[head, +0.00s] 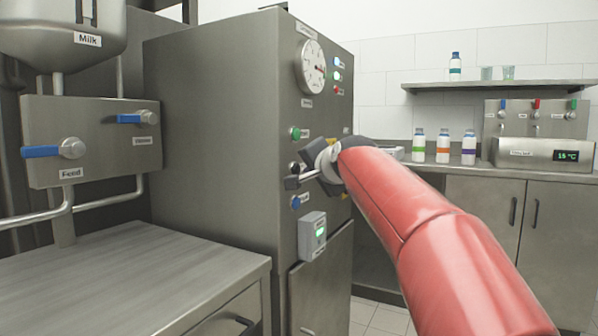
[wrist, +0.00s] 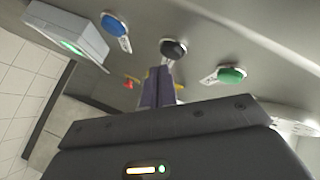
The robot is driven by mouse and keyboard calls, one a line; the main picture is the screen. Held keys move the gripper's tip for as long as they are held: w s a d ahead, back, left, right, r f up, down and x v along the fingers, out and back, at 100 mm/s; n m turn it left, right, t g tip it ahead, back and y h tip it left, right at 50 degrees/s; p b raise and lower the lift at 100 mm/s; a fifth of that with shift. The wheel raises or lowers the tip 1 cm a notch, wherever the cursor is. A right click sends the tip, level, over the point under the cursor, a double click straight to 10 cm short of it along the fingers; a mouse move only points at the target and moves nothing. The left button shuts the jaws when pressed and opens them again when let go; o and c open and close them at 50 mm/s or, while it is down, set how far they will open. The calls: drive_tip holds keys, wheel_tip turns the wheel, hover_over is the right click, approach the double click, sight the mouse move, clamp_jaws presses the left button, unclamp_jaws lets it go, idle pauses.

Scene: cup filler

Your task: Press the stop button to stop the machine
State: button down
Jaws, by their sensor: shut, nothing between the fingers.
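The grey steel machine cabinet (head: 215,130) stands in the middle of the head view. Its panel has a column of buttons: green (head: 295,133), black (head: 294,167) and blue (head: 296,202). Their labels are too small to read. My gripper (head: 292,182) is shut and empty, its tips just below the black button in the head view. In the wrist view the closed fingers (wrist: 159,82) point at the black button (wrist: 173,48), between the blue button (wrist: 115,25) and the green button (wrist: 232,75). I cannot tell if they touch it. My gripper and arm hide part of the panel.
A small box with a green display (head: 312,236) juts out below the buttons. A red knob with yellow (wrist: 129,84) shows beyond the fingers. A dial gauge (head: 313,66) sits above. A steel counter (head: 120,275) stands at left; bottles (head: 443,146) stand on the back counter.

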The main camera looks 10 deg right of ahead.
idle(0.5)
drive_tip(key=shift+w+a+p, duration=0.25)
drive_tip(key=shift+a+p, duration=0.1)
drive_tip(key=shift+p, duration=0.05)
drive_tip(key=shift+w+a+p, duration=0.15)
drive_tip(key=shift+a+p, duration=0.1)
drive_tip(key=shift+p, duration=0.05)
idle(0.4)
drive_tip(key=shift+d, duration=0.1)
drive_tip(key=shift+s+d+b, duration=0.4)
drive_tip(key=shift+d+b, duration=0.1)
drive_tip(key=shift+b, duration=0.05)
drive_tip(key=s+d+b, duration=0.1)
drive_tip(key=d+b, duration=0.1)
drive_tip(key=s+d+b, duration=0.1)
drive_tip(key=s+d, duration=0.1)
drive_tip(key=shift+s+d+b, duration=0.3)
drive_tip(key=shift+d+b, duration=0.05)
drive_tip(key=shift+d, duration=0.05)
